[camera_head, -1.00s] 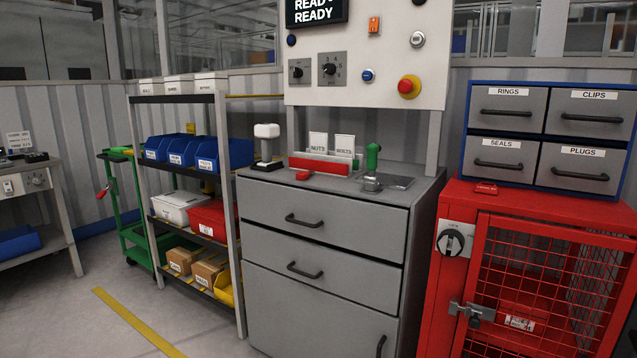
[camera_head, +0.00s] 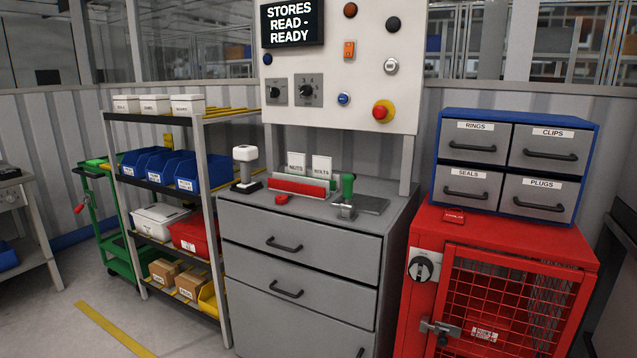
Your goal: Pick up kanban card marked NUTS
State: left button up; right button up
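The kanban card marked NUTS (camera_head: 296,162) is white and stands upright at the left in a red-fronted card holder (camera_head: 298,187) on top of a grey drawer cabinet. The card marked BOLTS (camera_head: 322,167) stands beside it to the right. The lower parts of both cards are hidden by the holder. Neither of my grippers shows in this view.
A white-topped scanner-like device (camera_head: 246,168) stands left of the holder and a green-handled tool (camera_head: 347,190) right of it. A small red item (camera_head: 282,199) lies in front. A shelf rack (camera_head: 200,150) is left; a red mesh cabinet (camera_head: 500,238) with grey drawers (camera_head: 485,146) is right.

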aim_at(297, 162)
jog(key=i+j+z, duration=0.1)
jog(key=z, duration=0.3)
jog(key=j+z, duration=0.35)
jog(key=i+j+z, duration=0.1)
jog(key=j+z, duration=0.45)
jog(key=z, duration=0.25)
